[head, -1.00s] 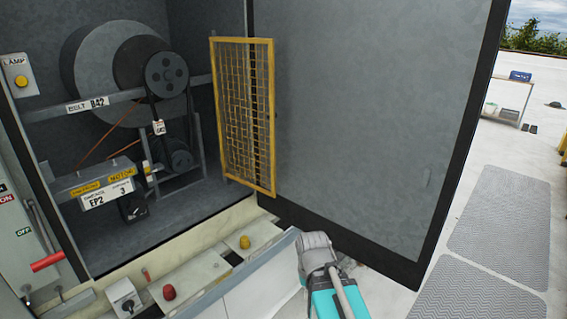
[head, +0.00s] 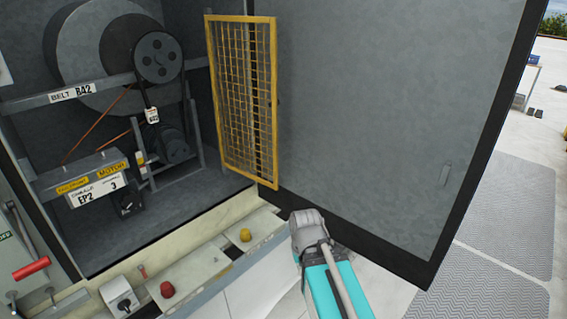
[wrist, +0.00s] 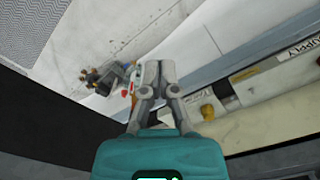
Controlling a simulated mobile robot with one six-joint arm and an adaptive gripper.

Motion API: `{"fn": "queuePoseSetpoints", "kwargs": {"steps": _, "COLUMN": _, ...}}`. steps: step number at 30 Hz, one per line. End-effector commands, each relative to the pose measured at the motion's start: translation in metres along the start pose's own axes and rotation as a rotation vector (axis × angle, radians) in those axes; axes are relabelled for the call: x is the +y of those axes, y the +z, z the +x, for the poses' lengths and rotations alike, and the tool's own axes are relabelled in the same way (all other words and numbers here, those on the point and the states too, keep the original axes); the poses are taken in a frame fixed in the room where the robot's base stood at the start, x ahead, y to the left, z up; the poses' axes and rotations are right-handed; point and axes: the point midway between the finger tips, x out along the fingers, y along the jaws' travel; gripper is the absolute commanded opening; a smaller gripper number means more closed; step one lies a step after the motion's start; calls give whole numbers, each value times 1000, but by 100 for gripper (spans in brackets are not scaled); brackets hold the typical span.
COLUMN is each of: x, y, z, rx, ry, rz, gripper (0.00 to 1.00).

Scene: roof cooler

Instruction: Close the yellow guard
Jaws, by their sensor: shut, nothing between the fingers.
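The yellow guard (head: 274,105) is a mesh panel in a yellow frame. It stands swung open at the right side of the cabinet opening, in front of the large grey door. The belt and pulleys (head: 158,58) behind the opening are uncovered. My arm shows at the bottom of the head view, below and to the right of the guard and apart from it. In the wrist view my gripper (wrist: 157,68) has its fingers together with nothing between them. The guard cannot be made out in the wrist view.
The large grey door (head: 370,110) stands open beside the guard. A ledge with a red knob (head: 167,289) and a yellow knob (head: 246,235) runs below the opening. A red-handled lever (head: 31,268) is at left. Grey mats (head: 500,220) lie on the roof at right.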

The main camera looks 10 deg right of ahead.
Motion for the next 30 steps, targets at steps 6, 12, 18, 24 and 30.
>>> {"fn": "queuePoseSetpoints", "kwargs": {"steps": 6, "x": -5, "y": -6, "z": 0, "rx": 26, "ry": -42, "rz": 7, "gripper": 0}}
{"fn": "queuePoseSetpoints", "kwargs": {"steps": 12, "x": -26, "y": -27, "z": -5, "rx": 115, "ry": -184, "rz": 37, "gripper": 0}}
{"fn": "queuePoseSetpoints", "kwargs": {"steps": 18, "x": -47, "y": -64, "z": -23, "rx": 269, "ry": -418, "rz": 116, "gripper": 0}}
{"fn": "queuePoseSetpoints", "kwargs": {"steps": 24, "x": -56, "y": -105, "z": -58, "rx": 446, "ry": -673, "rz": 245, "gripper": 0}}
{"fn": "queuePoseSetpoints", "kwargs": {"steps": 30, "x": -47, "y": -143, "z": -102, "rx": 615, "ry": -913, "rz": 415, "gripper": 0}}
